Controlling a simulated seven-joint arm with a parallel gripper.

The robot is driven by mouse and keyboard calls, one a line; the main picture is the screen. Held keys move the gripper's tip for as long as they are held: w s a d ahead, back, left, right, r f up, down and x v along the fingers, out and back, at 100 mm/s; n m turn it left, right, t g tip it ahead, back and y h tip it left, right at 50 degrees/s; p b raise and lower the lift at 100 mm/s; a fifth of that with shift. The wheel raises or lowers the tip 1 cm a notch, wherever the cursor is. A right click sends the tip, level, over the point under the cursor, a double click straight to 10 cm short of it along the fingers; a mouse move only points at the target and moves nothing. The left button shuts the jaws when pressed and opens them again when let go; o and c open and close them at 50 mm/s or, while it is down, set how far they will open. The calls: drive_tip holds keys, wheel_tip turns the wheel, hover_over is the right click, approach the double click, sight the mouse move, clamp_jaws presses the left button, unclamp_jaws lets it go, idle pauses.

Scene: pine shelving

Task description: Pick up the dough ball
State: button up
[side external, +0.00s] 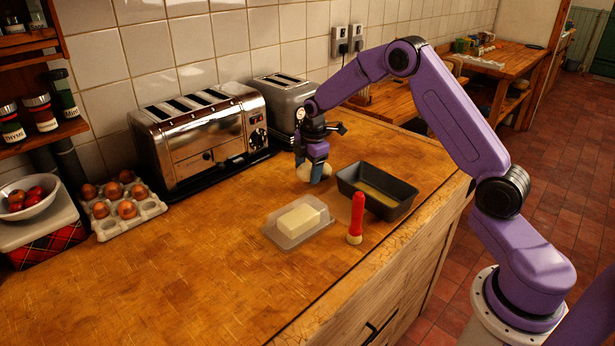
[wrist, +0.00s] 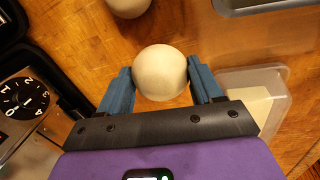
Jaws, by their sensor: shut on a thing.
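A pale, round dough ball (wrist: 160,72) sits between the two blue fingers of my gripper (wrist: 161,84), which touch it on both sides. In the side external view, my gripper (side external: 310,167) points down at the counter and the held ball (side external: 303,173) is partly covered by a finger. I cannot tell whether it touches the wood. A second pale ball (wrist: 127,5) lies just beyond the held one, cut off by the top edge of the wrist view.
A dark loaf tin (side external: 378,190) stands right of my gripper. A butter block in a clear tray (side external: 299,221) and a red-handled brush (side external: 356,219) are nearer the front edge. A chrome toaster (side external: 198,132) stands behind left. The counter's left front is clear.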

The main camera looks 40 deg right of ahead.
drive_tip(key=s+a+r, duration=0.1)
drive_tip(key=s+r, duration=0.9)
drive_tip(key=s, duration=0.4)
drive_tip(key=s+d+f, duration=0.2)
drive_tip(key=s+d, duration=0.1)
drive_tip(key=d, duration=0.7)
drive_tip(key=shift+f, duration=0.35)
drive_tip(key=shift+s+d, duration=0.1)
drive_tip(key=shift+f, duration=2.75)
drive_tip(key=shift+f, duration=2.05)
idle(0.4)
